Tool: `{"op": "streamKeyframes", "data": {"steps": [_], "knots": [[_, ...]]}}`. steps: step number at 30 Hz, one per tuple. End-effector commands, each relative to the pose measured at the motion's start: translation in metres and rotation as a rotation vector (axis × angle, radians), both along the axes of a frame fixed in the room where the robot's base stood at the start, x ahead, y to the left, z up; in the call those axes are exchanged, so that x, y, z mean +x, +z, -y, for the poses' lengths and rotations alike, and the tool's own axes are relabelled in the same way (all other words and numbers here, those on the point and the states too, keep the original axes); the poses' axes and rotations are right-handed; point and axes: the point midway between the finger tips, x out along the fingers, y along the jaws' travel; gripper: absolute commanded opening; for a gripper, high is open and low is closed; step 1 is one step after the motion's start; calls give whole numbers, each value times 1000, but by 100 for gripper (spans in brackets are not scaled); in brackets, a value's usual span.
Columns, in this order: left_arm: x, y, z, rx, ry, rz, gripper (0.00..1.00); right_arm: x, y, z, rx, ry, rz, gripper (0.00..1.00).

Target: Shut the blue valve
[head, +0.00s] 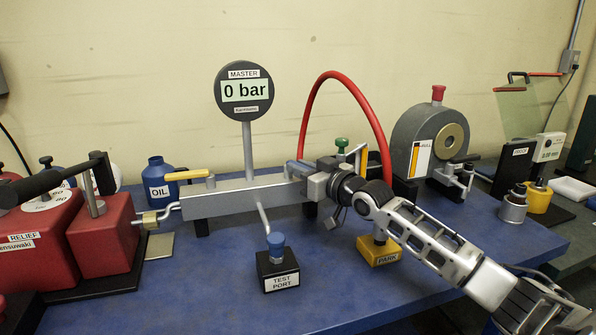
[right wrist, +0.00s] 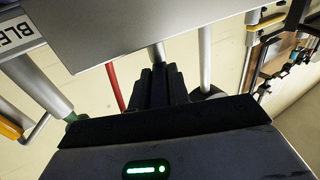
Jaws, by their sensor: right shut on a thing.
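The blue valve's handle (head: 296,166) shows as a small blue-grey piece at the right end of a grey manifold bar (head: 240,196). My right gripper (head: 308,180) reaches in from the right and is shut at this handle, hiding most of it. In the right wrist view, the dark fingers (right wrist: 160,88) are close together below a grey block face (right wrist: 150,25); what lies between them is hidden. The handle's exact angle cannot be told. My left gripper is not in view.
A master gauge (head: 244,92) reads 0 bar above the bar. A yellow lever (head: 187,175) sits at its left end. A red hose (head: 306,108) arches behind my gripper. The test port block (head: 278,272) and yellow PARK block (head: 380,254) stand in front.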

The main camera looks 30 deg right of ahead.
Motion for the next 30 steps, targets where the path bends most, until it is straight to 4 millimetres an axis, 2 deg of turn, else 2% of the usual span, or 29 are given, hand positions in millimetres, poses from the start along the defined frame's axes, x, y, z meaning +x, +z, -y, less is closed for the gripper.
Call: {"op": "streamKeyframes", "data": {"steps": [3,4,6,17,30], "knots": [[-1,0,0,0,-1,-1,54,0,2,0,1,0,2,0],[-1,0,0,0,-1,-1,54,0,2,0,1,0,2,26],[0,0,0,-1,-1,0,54,0,2,0,1,0,2,40],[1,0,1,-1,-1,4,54,-5,-1,0,0,0,-2,40],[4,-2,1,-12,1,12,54,-62,-1,9,0,0,-2,40]]}}
